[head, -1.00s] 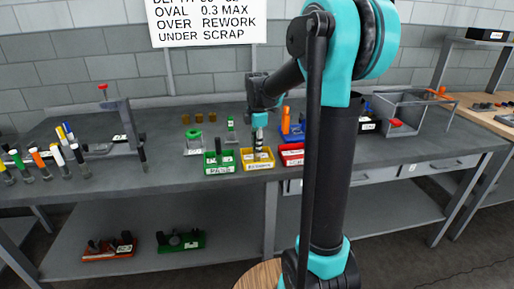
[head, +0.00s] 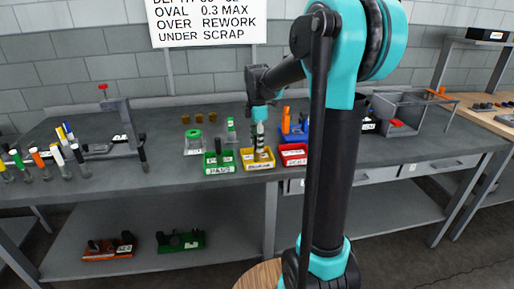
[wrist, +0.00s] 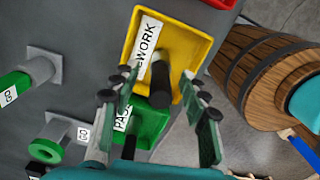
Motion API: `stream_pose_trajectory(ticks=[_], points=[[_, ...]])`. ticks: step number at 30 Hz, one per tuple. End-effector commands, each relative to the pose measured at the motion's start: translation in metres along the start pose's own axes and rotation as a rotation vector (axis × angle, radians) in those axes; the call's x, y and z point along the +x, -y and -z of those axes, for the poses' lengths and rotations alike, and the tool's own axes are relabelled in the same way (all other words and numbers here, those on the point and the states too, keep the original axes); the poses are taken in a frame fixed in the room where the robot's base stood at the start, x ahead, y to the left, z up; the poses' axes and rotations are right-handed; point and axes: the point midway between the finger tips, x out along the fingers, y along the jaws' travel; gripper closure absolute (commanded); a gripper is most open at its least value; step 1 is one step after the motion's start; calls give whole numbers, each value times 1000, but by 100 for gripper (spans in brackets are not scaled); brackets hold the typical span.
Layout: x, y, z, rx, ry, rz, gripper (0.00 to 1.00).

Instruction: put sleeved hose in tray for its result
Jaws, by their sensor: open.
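The yellow tray (head: 258,165), labelled REWORK in the wrist view (wrist: 205,47), stands near the bench front. The red tray (head: 293,160) is on the right, partly behind my arm.
A rack of several coloured-handled tools (head: 60,160) is at left. A wooden barrel (wrist: 270,75) stands beside the bench.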

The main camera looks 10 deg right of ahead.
Motion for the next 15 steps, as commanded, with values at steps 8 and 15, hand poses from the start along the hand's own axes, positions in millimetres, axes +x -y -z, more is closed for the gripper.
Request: stream_pose_trajectory(ticks=[8,15], points=[[-57,0,0,0,0,0,55],[-90,0,0,0,0,0,55]])
